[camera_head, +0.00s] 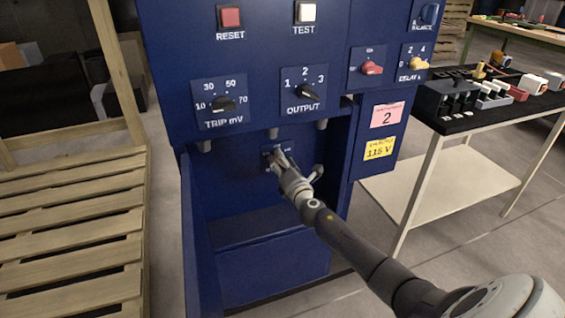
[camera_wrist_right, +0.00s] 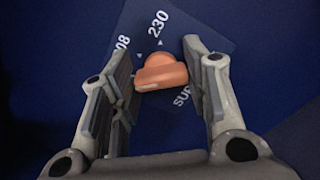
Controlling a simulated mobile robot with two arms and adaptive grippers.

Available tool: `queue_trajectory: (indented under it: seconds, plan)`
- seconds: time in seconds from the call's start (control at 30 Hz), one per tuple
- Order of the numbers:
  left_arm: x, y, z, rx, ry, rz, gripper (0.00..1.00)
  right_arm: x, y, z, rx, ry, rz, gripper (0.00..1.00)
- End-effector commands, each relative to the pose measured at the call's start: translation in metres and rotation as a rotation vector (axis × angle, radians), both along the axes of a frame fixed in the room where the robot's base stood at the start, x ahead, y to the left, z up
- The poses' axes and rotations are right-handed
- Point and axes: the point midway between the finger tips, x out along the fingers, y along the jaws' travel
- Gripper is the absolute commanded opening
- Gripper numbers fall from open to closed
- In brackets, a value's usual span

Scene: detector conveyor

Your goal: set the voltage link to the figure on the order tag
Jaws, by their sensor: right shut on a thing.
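The voltage link is an orange knob-like piece (camera_wrist_right: 162,72) on a dark blue plate (camera_wrist_right: 205,40) in the right wrist view. The plate shows 230 at top, a partly hidden number at left ending in 08 or 80, and partly hidden SUP lettering at right. In the head view my right gripper (camera_head: 287,168) reaches into the cabinet's recess and covers most of the plate. A yellow tag (camera_head: 380,147) reads 115 V; a pink tag (camera_head: 387,115) reads 2. My left gripper is out of view.
The blue cabinet (camera_head: 175,50) carries a TRIP mV dial (camera_head: 223,104), an OUTPUT dial (camera_head: 307,92), a red RESET button (camera_head: 230,17) and a white TEST button (camera_head: 306,11). Recess walls surround my gripper. A table (camera_head: 440,122) with parts stands at right, wooden pallets (camera_head: 70,230) at left.

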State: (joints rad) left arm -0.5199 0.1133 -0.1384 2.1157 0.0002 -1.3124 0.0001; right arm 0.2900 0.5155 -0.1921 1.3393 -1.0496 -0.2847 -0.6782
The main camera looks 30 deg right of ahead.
Motion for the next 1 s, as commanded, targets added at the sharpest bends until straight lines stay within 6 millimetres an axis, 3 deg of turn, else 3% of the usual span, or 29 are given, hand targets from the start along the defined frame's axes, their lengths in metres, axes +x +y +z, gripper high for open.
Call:
queue_trajectory:
  seconds: [0.4, 1.0]
  plan:
    - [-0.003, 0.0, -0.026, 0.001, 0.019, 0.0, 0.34, 0.0, 0.002, -0.001, -0.27, 0.069, 0.002, 0.19]
    - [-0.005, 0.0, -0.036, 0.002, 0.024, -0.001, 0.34, 0.0, 0.002, -0.002, -0.352, 0.089, 0.004, 0.19]
